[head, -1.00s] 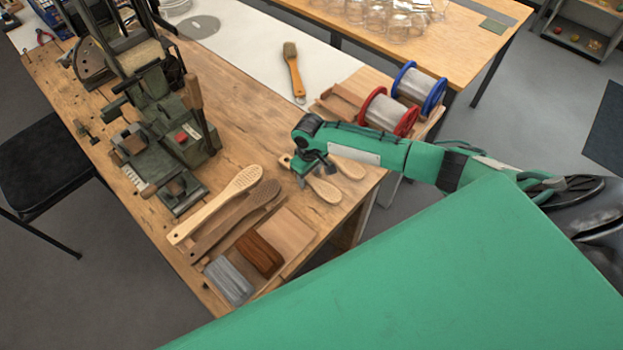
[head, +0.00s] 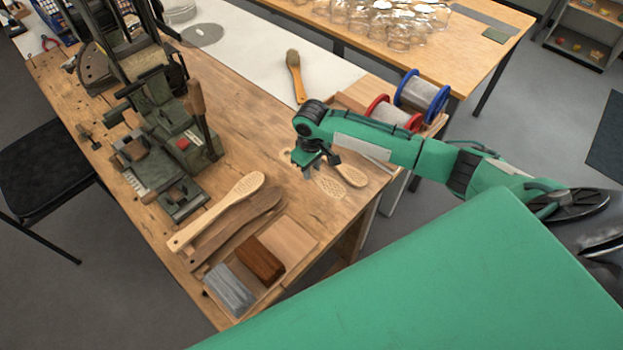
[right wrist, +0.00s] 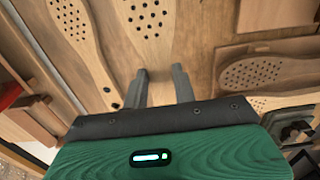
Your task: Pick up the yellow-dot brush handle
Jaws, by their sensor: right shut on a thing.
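My right gripper (head: 312,172) is over the right part of the wooden workbench, shut on a pale wooden brush handle (head: 329,188). In the right wrist view the handle's perforated paddle (right wrist: 148,22) points away from my two grey fingers (right wrist: 161,88), with its narrow part between them. A second pale handle (head: 350,176) lies close beside it; it also shows in the right wrist view (right wrist: 75,22). I see no yellow dot on either handle. Whether the held handle is off the bench I cannot tell. My left gripper is not in view.
More handles, one pale (head: 218,212) and one darker (head: 236,225), lie by a tray with a brown block (head: 260,262) and a grey block (head: 229,290). A green machine (head: 180,145) stands to the left. Spools (head: 425,95) and a finished brush (head: 295,75) are behind.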

